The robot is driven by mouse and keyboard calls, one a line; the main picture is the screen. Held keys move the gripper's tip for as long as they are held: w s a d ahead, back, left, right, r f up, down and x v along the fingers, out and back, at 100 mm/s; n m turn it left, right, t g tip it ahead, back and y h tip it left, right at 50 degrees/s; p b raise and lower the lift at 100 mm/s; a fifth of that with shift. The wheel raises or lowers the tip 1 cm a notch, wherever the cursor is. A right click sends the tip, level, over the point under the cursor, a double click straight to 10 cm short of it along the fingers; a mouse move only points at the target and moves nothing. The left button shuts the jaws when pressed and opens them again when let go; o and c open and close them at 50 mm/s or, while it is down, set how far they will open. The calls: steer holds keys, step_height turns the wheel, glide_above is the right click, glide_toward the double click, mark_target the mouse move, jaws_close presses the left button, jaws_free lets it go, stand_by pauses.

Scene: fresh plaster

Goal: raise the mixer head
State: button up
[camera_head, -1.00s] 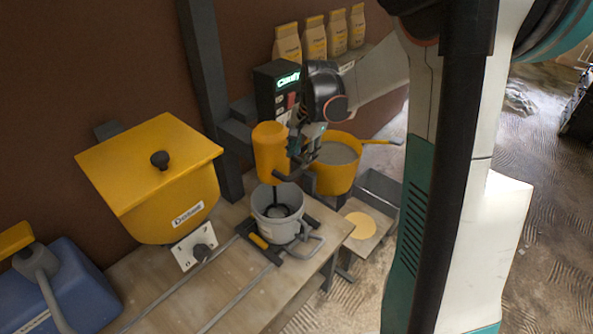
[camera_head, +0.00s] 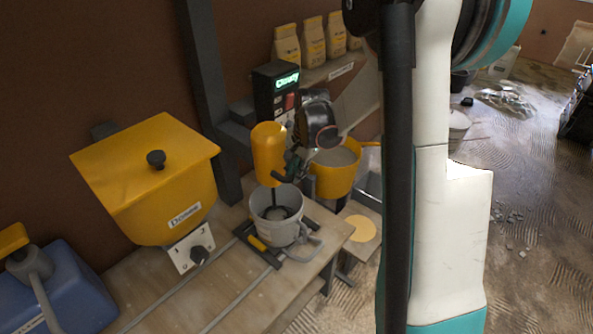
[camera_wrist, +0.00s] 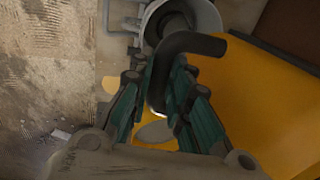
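The mixer head (camera_head: 268,152) is a yellow upright cylinder on the dark column, with its shaft reaching down into a grey bucket (camera_head: 268,213). A dark bent handle (camera_head: 284,178) sticks out from the head's lower side. My gripper (camera_head: 294,163) is beside the head, at the handle. In the wrist view my gripper (camera_wrist: 160,75) has its green-padded fingers apart on both sides of the dark handle (camera_wrist: 190,42), which runs between them. Firm contact of the pads with the handle does not show. The bucket rim shows beyond the handle.
A yellow bucket (camera_head: 337,172) of grey mix stands just right of the head. A lit control box (camera_head: 277,88) is behind. A yellow hopper (camera_head: 150,180) and a blue container (camera_head: 55,285) stand left. Bags (camera_head: 312,42) line the shelf (camera_head: 345,66).

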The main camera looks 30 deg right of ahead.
steer(key=shift+r, duration=0.1)
jaws_close()
step_height(320, 180, up, 19)
steer(key=p, duration=0.9)
steer(key=shift+w+p, duration=0.15)
steer(key=shift+p, duration=0.25)
steer(key=o, duration=0.9)
jaws_free()
steer(key=r, duration=0.3)
steer(key=s+r, duration=0.1)
steer(key=r, duration=0.3)
steer(key=s+r, duration=0.1)
steer(key=r, duration=0.3)
steer(key=shift+s+d+r, duration=0.15)
steer(key=shift+d+r, duration=0.1)
steer(key=shift+d, duration=0.15)
steer(key=shift+a, duration=0.1)
